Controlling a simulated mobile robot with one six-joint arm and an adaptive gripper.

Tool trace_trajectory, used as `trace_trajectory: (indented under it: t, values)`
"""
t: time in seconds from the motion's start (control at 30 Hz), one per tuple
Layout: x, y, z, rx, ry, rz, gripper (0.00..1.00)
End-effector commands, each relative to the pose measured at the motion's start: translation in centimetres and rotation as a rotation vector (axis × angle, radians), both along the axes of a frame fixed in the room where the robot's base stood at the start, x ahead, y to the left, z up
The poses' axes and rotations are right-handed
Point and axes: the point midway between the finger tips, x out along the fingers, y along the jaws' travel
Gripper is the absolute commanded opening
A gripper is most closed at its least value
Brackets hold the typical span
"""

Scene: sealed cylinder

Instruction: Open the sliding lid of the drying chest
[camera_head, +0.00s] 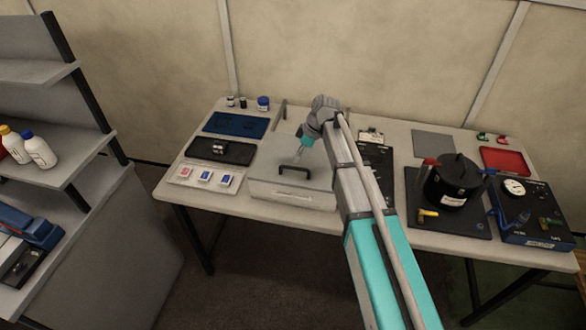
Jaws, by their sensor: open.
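The drying chest (268,193) is a light grey box near the front edge of the table, left of my arm. Its flat grey lid (268,158) lies on top and looks shut. A black bar handle (293,168) stands on the lid towards the front. My gripper (298,155) is above the lid, just behind the handle, pointing down and to the left. It is small in the view, open, with nothing seen between its fingers. I cannot tell its exact height over the lid. My arm hides the right side of the chest.
Left of the chest are a blue tray (236,124), a black tray (220,151) and a white tray of small packs (182,176). Small jars (263,103) stand behind. Right of my arm are a black pot (455,182), a gauge box (535,212) and a red tray (505,161).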

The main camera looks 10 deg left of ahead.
Motion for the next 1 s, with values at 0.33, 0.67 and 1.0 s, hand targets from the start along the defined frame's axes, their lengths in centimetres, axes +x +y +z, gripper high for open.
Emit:
trace_trajectory:
  t: [0.33,0.67,1.0]
  values:
    - [-0.6,1.2,-3.0,0.000,0.000,0.001,0.54]
    - [-0.8,1.7,-4.1,0.000,0.000,0.000,0.54]
    - [-0.8,1.8,-4.1,0.000,0.000,0.000,0.54]
